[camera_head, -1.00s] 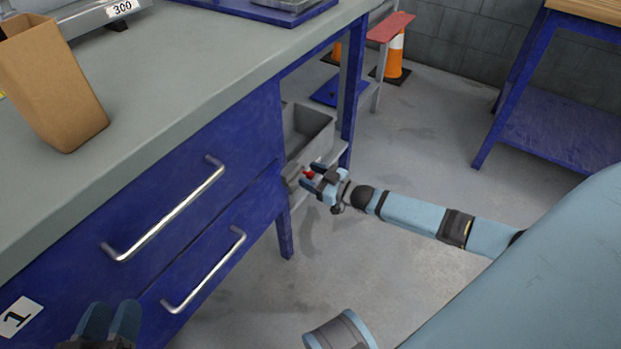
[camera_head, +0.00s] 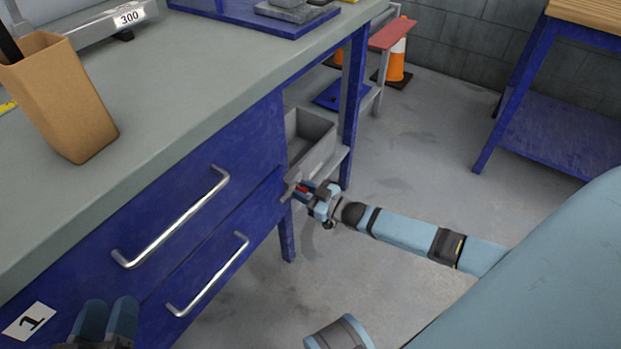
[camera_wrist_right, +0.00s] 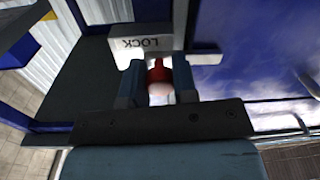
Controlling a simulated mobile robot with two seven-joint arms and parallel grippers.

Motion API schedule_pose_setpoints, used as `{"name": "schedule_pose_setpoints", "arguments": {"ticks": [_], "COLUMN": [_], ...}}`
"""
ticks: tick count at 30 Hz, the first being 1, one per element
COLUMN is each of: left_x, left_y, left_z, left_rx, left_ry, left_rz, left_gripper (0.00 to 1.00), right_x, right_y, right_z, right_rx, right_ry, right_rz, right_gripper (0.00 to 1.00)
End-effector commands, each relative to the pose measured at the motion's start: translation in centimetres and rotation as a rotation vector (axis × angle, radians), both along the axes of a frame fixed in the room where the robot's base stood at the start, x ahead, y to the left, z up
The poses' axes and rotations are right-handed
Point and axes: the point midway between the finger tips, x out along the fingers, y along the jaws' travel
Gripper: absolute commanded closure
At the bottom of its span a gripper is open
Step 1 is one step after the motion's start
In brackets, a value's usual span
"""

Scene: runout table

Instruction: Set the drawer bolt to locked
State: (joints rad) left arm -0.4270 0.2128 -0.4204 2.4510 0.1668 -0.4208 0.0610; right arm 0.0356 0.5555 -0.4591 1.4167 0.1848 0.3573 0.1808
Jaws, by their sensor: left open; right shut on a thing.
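The drawer bolt has a red knob (camera_wrist_right: 160,75) that shows between the fingers of my right gripper (camera_wrist_right: 158,88) in the right wrist view. The fingers are shut on it. A grey plate marked LOCK (camera_wrist_right: 150,43) is just beyond the knob. In the head view my right gripper (camera_head: 308,190) is at the side of the blue drawer unit, and a bit of red (camera_head: 302,188) shows between its fingers. My left gripper (camera_head: 106,318) is open and empty at the lower left, in front of the drawers. The bolt's position is mostly hidden by the fingers.
The upper drawer handle (camera_head: 172,222) and lower drawer handle (camera_head: 208,278) stick out from the blue fronts. A grey bin (camera_head: 318,140) stands on a low shelf behind the right gripper. A brown container (camera_head: 65,105) stands on the worktop. The floor to the right is open.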

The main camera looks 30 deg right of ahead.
Motion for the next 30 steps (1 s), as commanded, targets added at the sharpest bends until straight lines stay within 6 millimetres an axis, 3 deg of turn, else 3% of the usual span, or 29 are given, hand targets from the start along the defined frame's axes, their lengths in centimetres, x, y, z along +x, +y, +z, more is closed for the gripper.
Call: {"name": "schedule_pose_setpoints", "arguments": {"ticks": [10, 11, 13, 14, 23, 30], "left_x": [0.0, 0.0, 0.0, 0.0, 0.0, -0.1], "left_y": [0.0, 0.0, 0.0, 0.0, 0.0, 0.2], "left_z": [0.4, 0.4, 0.4, 0.4, 0.5, 2.3], "left_rx": [-0.006, -0.006, -0.006, -0.006, -0.006, -0.031], "left_ry": [-0.012, -0.012, -0.011, -0.011, -0.012, -0.055], "left_rz": [0.005, 0.005, 0.004, 0.004, 0.004, 0.020], "left_gripper": [0.58, 0.58, 0.58, 0.58, 0.58, 0.58], "right_x": [-0.3, -0.3, -0.3, -0.3, -0.4, -3.5], "right_y": [0.7, 0.7, 0.7, 0.7, 0.4, -1.0], "right_z": [0.0, -0.1, -0.1, -0.1, 0.0, 0.2], "right_rx": [0.001, 0.001, 0.001, 0.001, 0.000, -0.002], "right_ry": [0.000, 0.000, 0.001, 0.001, 0.001, 0.004], "right_rz": [0.002, 0.002, 0.002, 0.002, -0.001, -0.001], "right_gripper": [1.00, 0.67, 0.51, 0.47, 0.47, 0.47]}}
